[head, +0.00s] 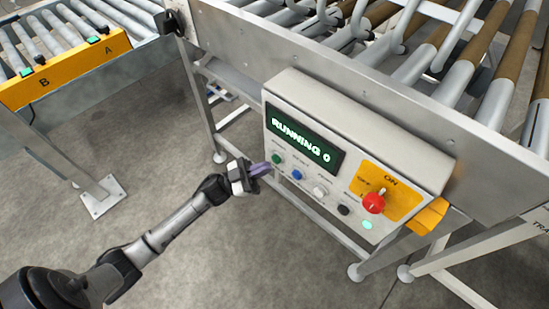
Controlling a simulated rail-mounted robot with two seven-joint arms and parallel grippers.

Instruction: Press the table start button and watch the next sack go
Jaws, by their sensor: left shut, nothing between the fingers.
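The control box (350,140) is fixed to the side of a roller table (440,105). Its dark display (303,140) reads "RUNNING 0" in green letters. Below the display sit a green button (277,159), a blue button (297,174), a white button (320,191) and a black button (343,210). A red knob (373,203) stands on a yellow plate marked "ON", and a green lamp (367,225) glows under it. My left gripper (263,169) is shut and empty, its fingertips close beside the green button; I cannot tell whether they touch it. My right gripper is not in view.
Another roller conveyor (60,62) with a yellow side panel marked A and B stands at the upper left. Metal legs (205,115) of the roller table stand on the grey floor. No sack shows. The floor at lower middle is clear.

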